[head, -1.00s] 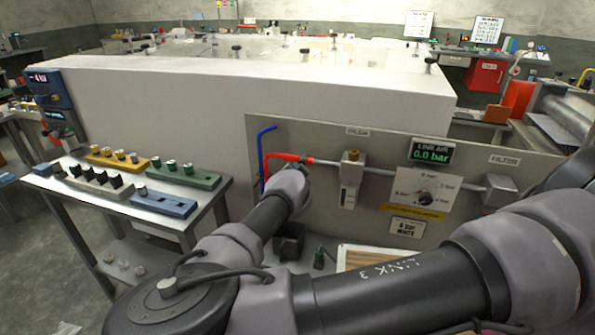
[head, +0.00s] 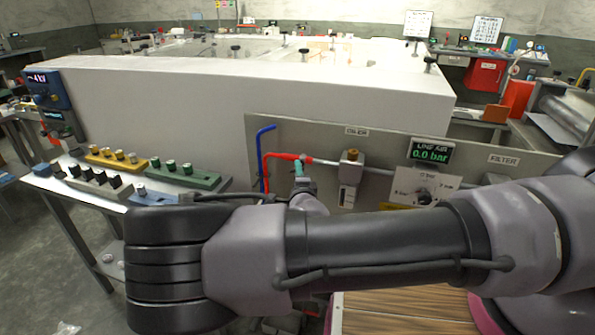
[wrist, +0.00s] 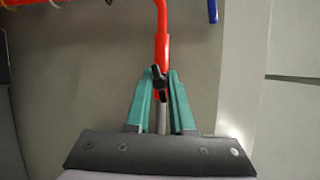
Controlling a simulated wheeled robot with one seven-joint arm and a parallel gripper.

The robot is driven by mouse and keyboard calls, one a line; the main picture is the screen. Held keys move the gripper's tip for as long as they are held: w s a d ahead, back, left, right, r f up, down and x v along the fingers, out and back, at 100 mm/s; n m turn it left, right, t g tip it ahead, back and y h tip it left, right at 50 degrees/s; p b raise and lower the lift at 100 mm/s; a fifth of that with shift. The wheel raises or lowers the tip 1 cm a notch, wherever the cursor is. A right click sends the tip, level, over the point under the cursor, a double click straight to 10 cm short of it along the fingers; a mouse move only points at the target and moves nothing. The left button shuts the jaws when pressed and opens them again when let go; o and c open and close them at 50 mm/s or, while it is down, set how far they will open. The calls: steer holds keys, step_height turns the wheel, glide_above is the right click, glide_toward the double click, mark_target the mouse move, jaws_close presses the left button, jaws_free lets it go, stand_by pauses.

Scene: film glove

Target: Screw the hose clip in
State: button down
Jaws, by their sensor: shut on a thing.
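The red hose (head: 272,158) bends over the grey panel and its end meets a grey metal pipe (head: 327,162). In the wrist view the hose (wrist: 162,30) comes from the top, and the pipe (wrist: 161,118) lies below its end. The hose clip (wrist: 158,82) is at that joint, with a black wing-shaped screw head. My gripper (wrist: 160,88) has its teal fingers on either side of the joint and is shut on the clip. In the head view my gripper (head: 299,169) shows just below the joint; the clip is too small to make out there.
A blue hose (head: 262,150) hangs left of the red one. A brass-topped fitting (head: 349,170), a dial plate (head: 424,186) and a display (head: 431,152) reading 0.0 bar are on the panel. A side table (head: 90,192) at left carries racks of knobs.

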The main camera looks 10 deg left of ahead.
steer(key=shift+s+a+f+m+t+y, duration=0.15)
steer(key=shift+m+t, duration=0.1)
steer(key=shift+m, duration=0.45)
steer(key=shift+a+f+m+t+y, duration=0.15)
steer(key=shift+m+t, duration=0.1)
steer(key=shift+m, duration=0.45)
steer(key=shift+d+r, duration=0.1)
steer(key=c, duration=0.8)
jaws_free()
steer(key=shift+r, duration=0.1)
